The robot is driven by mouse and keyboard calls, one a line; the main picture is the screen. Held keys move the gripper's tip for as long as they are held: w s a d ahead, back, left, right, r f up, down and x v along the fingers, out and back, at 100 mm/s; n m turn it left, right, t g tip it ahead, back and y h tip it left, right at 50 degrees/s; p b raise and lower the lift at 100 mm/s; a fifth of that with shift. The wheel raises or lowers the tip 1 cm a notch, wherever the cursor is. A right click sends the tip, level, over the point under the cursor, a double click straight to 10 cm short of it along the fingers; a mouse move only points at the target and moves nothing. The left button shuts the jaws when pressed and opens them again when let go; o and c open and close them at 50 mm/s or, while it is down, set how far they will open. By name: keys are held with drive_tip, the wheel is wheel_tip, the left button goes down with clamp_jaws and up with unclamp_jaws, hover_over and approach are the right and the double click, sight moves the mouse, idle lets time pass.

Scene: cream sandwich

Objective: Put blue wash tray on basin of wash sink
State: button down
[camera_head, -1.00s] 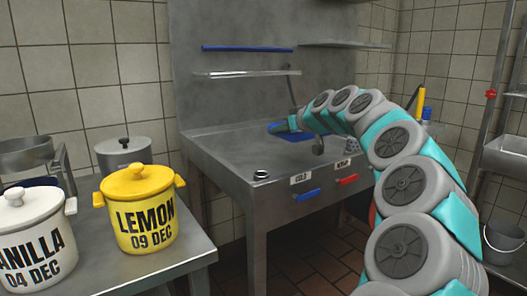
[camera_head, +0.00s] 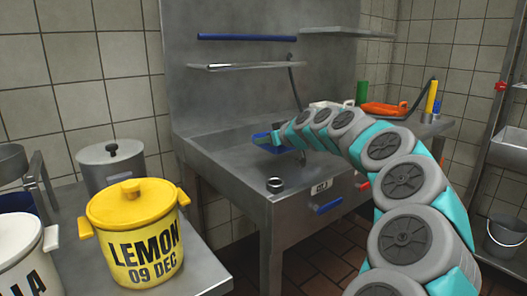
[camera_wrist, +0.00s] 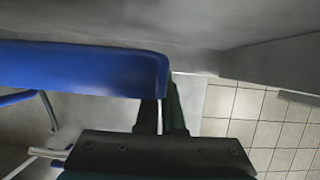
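The blue wash tray (camera_head: 262,138) shows small over the steel wash sink (camera_head: 225,150) in the head view. My gripper (camera_head: 284,140) is at the tray's right side. In the wrist view, the tray (camera_wrist: 80,68) fills the upper left as a thick blue edge, and the dark fingers of my gripper (camera_wrist: 162,112) meet its right end. The gripper looks shut on this end. My arm hides part of the sink and its right side. I cannot tell how high the tray is above the basin.
A yellow LEMON pot (camera_head: 140,235), a white pot (camera_head: 20,262) and a grey lidded pot (camera_head: 112,165) stand on the left table. Shelves hang above the sink. Orange (camera_head: 384,108), green and yellow items stand behind my arm. A small metal ring (camera_head: 275,185) sits on the sink's front rim.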

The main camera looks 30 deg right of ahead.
sight(277, 149)
wheel_tip(277, 149, down, 4)
drive_tip(key=shift+r, duration=0.25)
drive_tip(key=shift+f+b, duration=0.7)
drive_tip(key=shift+b, duration=0.05)
drive_tip(key=c, duration=1.1)
unclamp_jaws()
drive_tip(key=shift+a+f, duration=0.15)
drive_tip(key=shift+f, duration=0.1)
drive_tip(key=shift+c, duration=0.2)
drive_tip(key=shift+o, duration=0.5)
drive_tip(key=shift+f, duration=0.15)
drive_tip(key=shift+r+p, duration=0.55)
drive_tip(key=shift+p, duration=0.25)
drive_tip(key=v, duration=0.4)
drive_tip(key=r+b+v, duration=0.1)
drive_tip(key=v, duration=0.3)
drive_tip(key=shift+w, duration=0.2)
